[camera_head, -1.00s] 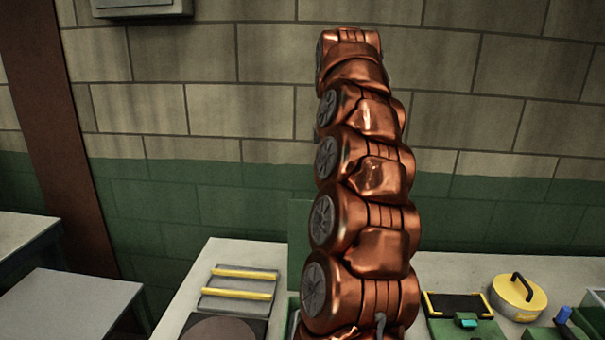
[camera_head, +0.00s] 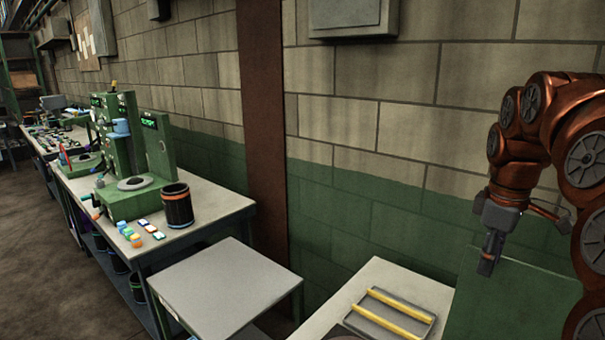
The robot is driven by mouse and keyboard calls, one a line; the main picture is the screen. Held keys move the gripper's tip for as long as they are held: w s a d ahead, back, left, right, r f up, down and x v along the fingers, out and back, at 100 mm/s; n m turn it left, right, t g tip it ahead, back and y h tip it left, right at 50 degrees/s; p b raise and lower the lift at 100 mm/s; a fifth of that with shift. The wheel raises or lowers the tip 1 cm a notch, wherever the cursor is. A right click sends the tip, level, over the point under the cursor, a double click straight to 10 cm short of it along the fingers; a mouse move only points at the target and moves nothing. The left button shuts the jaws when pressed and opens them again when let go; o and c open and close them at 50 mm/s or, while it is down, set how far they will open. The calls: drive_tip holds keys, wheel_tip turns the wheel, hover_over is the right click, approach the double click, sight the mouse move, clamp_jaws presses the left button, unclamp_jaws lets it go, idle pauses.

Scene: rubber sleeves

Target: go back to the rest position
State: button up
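My copper-coloured arm is at the right edge of the head view, bent so that its end hangs downward. My gripper (camera_head: 489,262) is a small dark grey tool pointing down in front of the green panel. It is well above the bench and apart from the tray. No object shows at its tips, but the fingers are too small and dark to tell whether they are open or shut.
A tray with two yellow bars (camera_head: 392,318) lies on the right bench (camera_head: 352,291). A bare grey table (camera_head: 222,285) stands in the middle. A workbench on the left holds a green machine (camera_head: 123,204) and a black container (camera_head: 178,206). Floor is clear at lower left.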

drive_tip(key=s+a+f+m, duration=0.1)
drive_tip(key=s+a, duration=0.1)
drive_tip(key=a, duration=0.3)
drive_tip(key=s+a+f, duration=0.2)
drive_tip(key=a, duration=0.4)
drive_tip(key=s+a+f+m+g, duration=0.1)
drive_tip(key=s+a+f+m, duration=0.2)
drive_tip(key=s, duration=0.7)
drive_tip(key=s+a+f+m+g, duration=0.1)
drive_tip(key=s+a+f+m, duration=0.2)
drive_tip(key=s+a+f, duration=0.4)
drive_tip(key=s+f, duration=0.4)
drive_tip(key=shift+a+f+m, duration=0.15)
drive_tip(key=shift+f+m, duration=0.05)
drive_tip(key=shift+m, duration=0.2)
drive_tip(key=shift+s, duration=0.1)
